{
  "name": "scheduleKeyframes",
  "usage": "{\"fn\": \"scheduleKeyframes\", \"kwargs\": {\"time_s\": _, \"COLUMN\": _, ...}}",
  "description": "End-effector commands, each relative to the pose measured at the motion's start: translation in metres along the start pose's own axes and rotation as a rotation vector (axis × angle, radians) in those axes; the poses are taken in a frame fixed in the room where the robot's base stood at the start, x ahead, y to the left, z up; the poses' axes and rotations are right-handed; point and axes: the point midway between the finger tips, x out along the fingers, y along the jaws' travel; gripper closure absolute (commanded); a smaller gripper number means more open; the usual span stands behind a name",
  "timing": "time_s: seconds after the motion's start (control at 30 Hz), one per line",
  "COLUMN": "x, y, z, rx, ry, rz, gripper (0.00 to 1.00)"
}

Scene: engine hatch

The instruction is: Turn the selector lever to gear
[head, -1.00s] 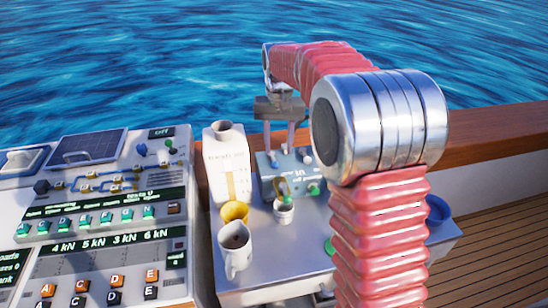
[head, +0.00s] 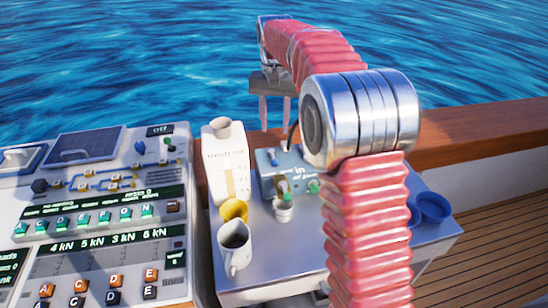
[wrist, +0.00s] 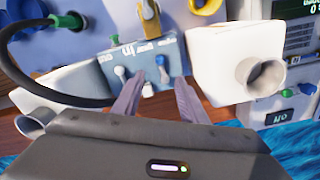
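A small blue-grey box (head: 284,175) with a display reading "in" stands at the back of the metal table. A blue lever (head: 272,157) shows on its upper left; in the wrist view the blue lever (wrist: 160,66) and a white-tipped lever (wrist: 120,73) stand on the same face. I cannot read which positions their small labels mark. My gripper (head: 275,125) is above and behind the box, apart from it in the head view. In the wrist view my gripper (wrist: 161,84) has two spread, empty fingers on either side of the blue lever's line of sight.
A white carton (head: 225,165) stands left of the box. A yellow cup (head: 234,211), a white mug (head: 236,246) and a small white pot (head: 283,210) stand in front. Blue round dishes (head: 430,208) lie at right. A control console (head: 95,225) fills the left.

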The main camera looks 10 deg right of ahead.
Motion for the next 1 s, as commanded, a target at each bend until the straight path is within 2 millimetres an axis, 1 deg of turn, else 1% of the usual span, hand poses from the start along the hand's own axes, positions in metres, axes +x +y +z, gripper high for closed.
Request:
{"fn": "scheduleKeyframes", "kwargs": {"time_s": 0.17, "x": 0.020, "y": 0.001, "z": 0.000, "rx": 0.000, "ry": -0.002, "rz": 0.001, "gripper": 0.61}}
{"fn": "scheduleKeyframes", "kwargs": {"time_s": 0.6, "x": 0.088, "y": 0.001, "z": 0.000, "rx": 0.001, "ry": -0.003, "rz": 0.001, "gripper": 0.61}}
{"fn": "scheduleKeyframes", "kwargs": {"time_s": 0.8, "x": 0.116, "y": 0.001, "z": 0.000, "rx": 0.001, "ry": -0.002, "rz": 0.001, "gripper": 0.61}}
{"fn": "scheduleKeyframes", "kwargs": {"time_s": 0.9, "x": 0.126, "y": 0.001, "z": 0.000, "rx": 0.001, "ry": -0.001, "rz": 0.001, "gripper": 0.61}}
{"fn": "scheduleKeyframes", "kwargs": {"time_s": 1.0, "x": 0.131, "y": 0.001, "z": 0.000, "rx": 0.002, "ry": 0.000, "rz": 0.000, "gripper": 0.61}}
